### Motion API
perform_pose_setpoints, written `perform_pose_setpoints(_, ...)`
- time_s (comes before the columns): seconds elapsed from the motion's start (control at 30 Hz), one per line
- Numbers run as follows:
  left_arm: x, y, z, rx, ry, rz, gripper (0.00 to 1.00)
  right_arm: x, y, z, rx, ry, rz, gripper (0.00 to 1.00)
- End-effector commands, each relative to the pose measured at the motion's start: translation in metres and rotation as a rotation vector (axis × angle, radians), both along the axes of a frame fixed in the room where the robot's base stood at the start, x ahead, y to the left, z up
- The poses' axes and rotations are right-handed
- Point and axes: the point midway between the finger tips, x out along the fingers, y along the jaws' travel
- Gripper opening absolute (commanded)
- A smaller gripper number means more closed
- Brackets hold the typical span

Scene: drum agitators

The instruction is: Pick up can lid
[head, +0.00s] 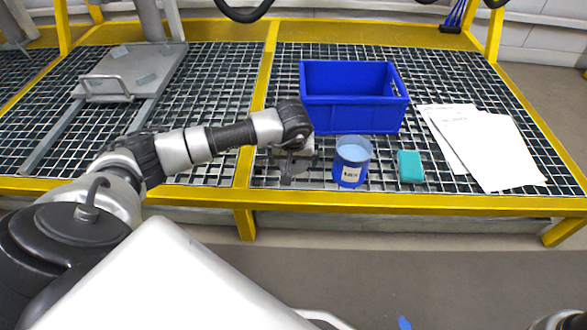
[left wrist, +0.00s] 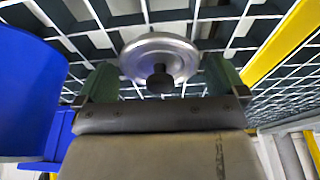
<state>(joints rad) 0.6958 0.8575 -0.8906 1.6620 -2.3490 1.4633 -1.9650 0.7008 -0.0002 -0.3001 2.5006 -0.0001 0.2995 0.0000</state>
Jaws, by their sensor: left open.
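The can lid (left wrist: 150,52) is a round silver disc with a dark knob at its middle. In the left wrist view it lies against the metal grating, between and just beyond the green fingertips of my left gripper (left wrist: 162,78). The fingers are apart and do not visibly touch the knob. In the head view my left gripper (head: 288,174) points down at the grating just left of the blue can (head: 350,164); I cannot make out the lid there. The can is upright, with light blue contents showing at its top.
A blue crate (head: 352,114) stands behind the can. A teal block (head: 410,166) and white papers (head: 490,150) lie to the right. A metal plate with a handle (head: 130,75) is at the left. The yellow table edge (head: 420,203) runs along the front.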

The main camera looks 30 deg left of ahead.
Motion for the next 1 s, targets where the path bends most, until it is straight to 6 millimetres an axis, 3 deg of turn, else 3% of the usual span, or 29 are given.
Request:
perform_pose_setpoints(0.23,0.001,0.000,-0.001,0.000,-0.001,0.000,0.98,0.000,0.000,-0.001,0.000,0.000,0.000,0.43)
perform_pose_setpoints(0.47,0.001,0.000,-0.001,-0.001,-0.001,0.000,0.63,0.000,0.000,-0.001,-0.001,-0.001,0.000,0.43)
perform_pose_setpoints(0.8,0.001,0.000,0.001,-0.001,-0.001,0.000,0.63,0.000,0.000,0.000,-0.001,-0.001,0.000,0.43)
perform_pose_setpoints(1.0,0.001,0.000,0.013,0.000,-0.001,0.000,0.63,0.000,0.000,0.011,-0.001,0.000,0.000,0.43)
